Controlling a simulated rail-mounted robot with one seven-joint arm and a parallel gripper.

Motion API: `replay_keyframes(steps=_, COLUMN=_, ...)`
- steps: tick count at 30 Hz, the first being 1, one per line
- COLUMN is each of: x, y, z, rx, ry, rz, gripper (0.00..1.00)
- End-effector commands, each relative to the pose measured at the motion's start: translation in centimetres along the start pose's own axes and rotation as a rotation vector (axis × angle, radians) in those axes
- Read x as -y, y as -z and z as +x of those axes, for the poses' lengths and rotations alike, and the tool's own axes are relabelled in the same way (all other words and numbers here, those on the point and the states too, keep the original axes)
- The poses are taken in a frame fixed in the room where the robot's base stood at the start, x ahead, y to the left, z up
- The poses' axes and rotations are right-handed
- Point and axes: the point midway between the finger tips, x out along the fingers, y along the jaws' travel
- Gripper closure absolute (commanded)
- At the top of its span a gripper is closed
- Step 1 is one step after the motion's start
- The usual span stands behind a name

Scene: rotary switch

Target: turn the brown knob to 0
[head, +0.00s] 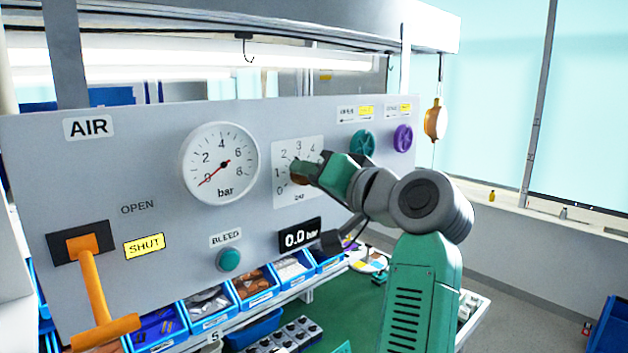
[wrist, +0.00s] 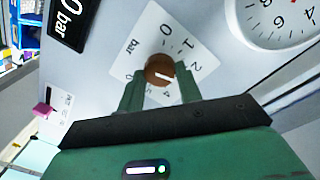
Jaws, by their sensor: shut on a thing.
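The brown knob (head: 297,176) sits on a white dial plate (head: 284,151) on the grey panel. In the head view my gripper (head: 305,174) reaches it from the right and hides part of the dial. In the wrist view the brown knob (wrist: 157,66) is between the two green fingers of my gripper (wrist: 160,78), which is shut on it. The knob's white pointer line (wrist: 168,75) points right and slightly down, between the 2 and the 4. The 0 (wrist: 165,30) is at the top of the dial there.
A round gauge (head: 221,164) reads about 0 and a display (head: 300,236) reads 0.0 bar. An orange lever (head: 95,285) hangs down near SHUT. A teal bleed button (head: 229,259), teal wheel (head: 362,143) and purple wheel (head: 403,138) surround the dial. Blue bins (head: 208,307) stand below.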

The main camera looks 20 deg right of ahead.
Motion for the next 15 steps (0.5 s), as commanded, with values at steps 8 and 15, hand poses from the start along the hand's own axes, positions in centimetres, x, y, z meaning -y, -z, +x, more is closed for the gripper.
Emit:
replay_keyframes(steps=8, x=-0.04, y=-0.14, z=-0.03, rx=-0.016, ry=-0.001, rz=-0.262, gripper=0.88)
replay_keyframes(steps=15, x=-0.06, y=-0.17, z=-0.04, rx=-0.03, ry=-0.002, rz=-0.489, gripper=0.88)
